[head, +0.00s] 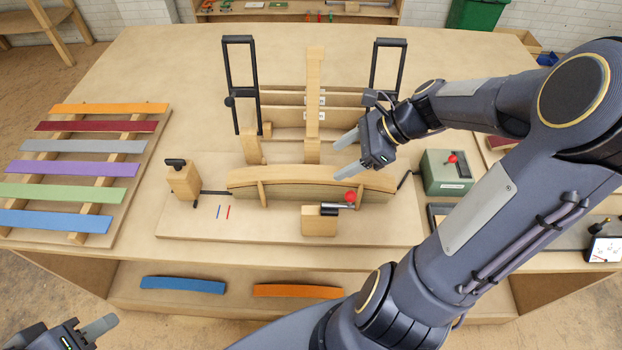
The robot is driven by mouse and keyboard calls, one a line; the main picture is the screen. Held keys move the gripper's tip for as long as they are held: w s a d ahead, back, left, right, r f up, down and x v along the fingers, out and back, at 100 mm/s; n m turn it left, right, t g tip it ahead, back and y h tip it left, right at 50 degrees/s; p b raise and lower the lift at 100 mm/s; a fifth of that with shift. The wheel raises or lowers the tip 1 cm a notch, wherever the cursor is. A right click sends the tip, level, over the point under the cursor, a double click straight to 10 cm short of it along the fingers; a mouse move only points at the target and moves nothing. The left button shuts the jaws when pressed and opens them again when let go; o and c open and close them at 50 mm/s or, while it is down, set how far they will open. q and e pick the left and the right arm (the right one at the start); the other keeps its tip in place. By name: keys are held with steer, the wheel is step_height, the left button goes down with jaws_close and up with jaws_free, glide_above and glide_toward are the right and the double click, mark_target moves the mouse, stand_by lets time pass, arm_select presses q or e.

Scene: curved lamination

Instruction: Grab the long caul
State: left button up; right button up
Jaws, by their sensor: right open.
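Several pale horizontal wooden bars (281,98) stand behind the curved form, crossed by an upright wooden post (314,75). Small white labels show near the crossing, too small to read, so I cannot tell which bar is the long caul. My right gripper (347,155) is open and empty, its fingers pointing left, just right of the post and above the curved wooden form (240,182). My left gripper (98,327) is low at the bottom left corner, partly cut off, away from the bars; its jaw state is unclear.
Two black upright frames (240,85) flank the bars. A rack of coloured strips (80,170) lies at left. A red-knobbed clamp (350,197) and a green box (447,172) stand nearby. Blue (183,285) and orange (298,291) curved pieces lie on the lower shelf. The table's back is clear.

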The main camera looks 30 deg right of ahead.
mark_target(311, 171)
steer(key=x, duration=0.7)
steer(key=shift+w+a+f, duration=0.1)
steer(key=shift+w, duration=0.35)
steer(key=c, duration=1.1)
steer(key=shift+c, duration=0.4)
